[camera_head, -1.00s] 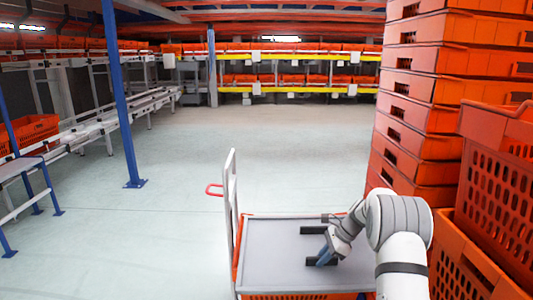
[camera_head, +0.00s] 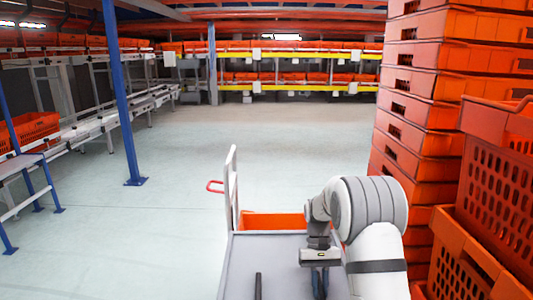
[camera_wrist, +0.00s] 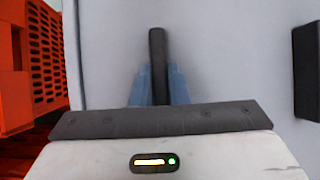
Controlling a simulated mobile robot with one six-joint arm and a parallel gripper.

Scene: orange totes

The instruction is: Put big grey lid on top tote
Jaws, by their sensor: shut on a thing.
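The big grey lid (camera_head: 240,262) is a flat panel with dark bar handles; it fills most of the wrist view (camera_wrist: 235,60). My gripper (camera_head: 320,284) is shut on one handle, whose dark bar (camera_wrist: 158,60) shows between the blue fingers (camera_wrist: 158,88) in the wrist view. Another dark handle (camera_wrist: 306,72) is free at the right of that view, and it shows left of my gripper in the head view (camera_head: 258,286). The top tote (camera_head: 272,222) is orange and shows partly open beyond the lid's far edge. The lid hides the rest of it.
Tall stacked orange totes (camera_head: 415,125) and perforated crates (camera_head: 500,180) stand close on the right. A blue post (camera_head: 122,100) stands at left; the floor (camera_head: 170,220) between is clear.

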